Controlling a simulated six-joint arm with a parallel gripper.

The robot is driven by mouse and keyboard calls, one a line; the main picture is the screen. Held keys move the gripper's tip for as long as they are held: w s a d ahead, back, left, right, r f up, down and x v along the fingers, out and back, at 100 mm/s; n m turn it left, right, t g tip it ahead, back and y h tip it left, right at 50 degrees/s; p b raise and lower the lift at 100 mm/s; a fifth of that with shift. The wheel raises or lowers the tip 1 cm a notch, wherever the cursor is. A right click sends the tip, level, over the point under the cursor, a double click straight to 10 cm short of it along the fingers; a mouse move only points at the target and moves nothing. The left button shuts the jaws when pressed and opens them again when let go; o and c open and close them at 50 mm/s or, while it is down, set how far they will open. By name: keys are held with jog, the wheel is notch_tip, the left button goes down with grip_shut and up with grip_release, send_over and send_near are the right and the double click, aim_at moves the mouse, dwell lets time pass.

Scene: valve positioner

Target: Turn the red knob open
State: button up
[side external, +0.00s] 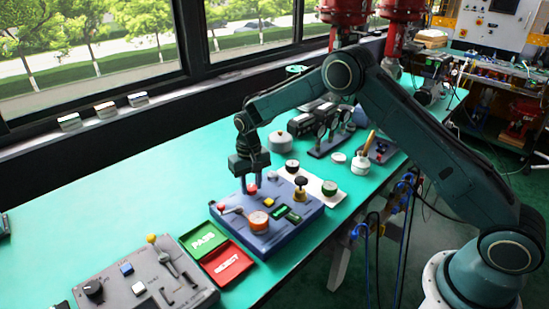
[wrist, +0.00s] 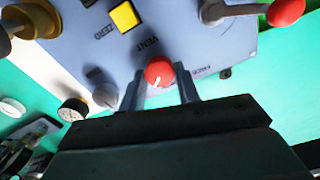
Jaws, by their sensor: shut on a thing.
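The red knob (wrist: 158,72) is a small round cap with a white pointer line, set in the blue-grey panel near the word VENT. In the wrist view its line points down and slightly left. My gripper (wrist: 160,86) is shut on the red knob, one finger on each side. In the side view the knob (side external: 252,189) shows between the fingertips of my gripper (side external: 251,185), which points straight down. The knob sits at the back edge of the blue panel box (side external: 284,234).
A red-ball lever (wrist: 286,12), a yellow button (wrist: 125,16) and an orange-topped dial (side external: 258,220) share the panel. A black-topped brass knob (side external: 301,186) stands at its right. Green PASS (side external: 203,239) and red REJECT (side external: 228,264) trays lie beside a grey control box (side external: 140,285).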

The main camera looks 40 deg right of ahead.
aim_at(251, 187)
jog(key=n, duration=0.4)
jog(key=shift+n, duration=0.3)
jog(key=n, duration=0.5)
jog(key=shift+r, duration=0.1)
jog(key=o, duration=1)
jog(key=shift+r, duration=6.9)
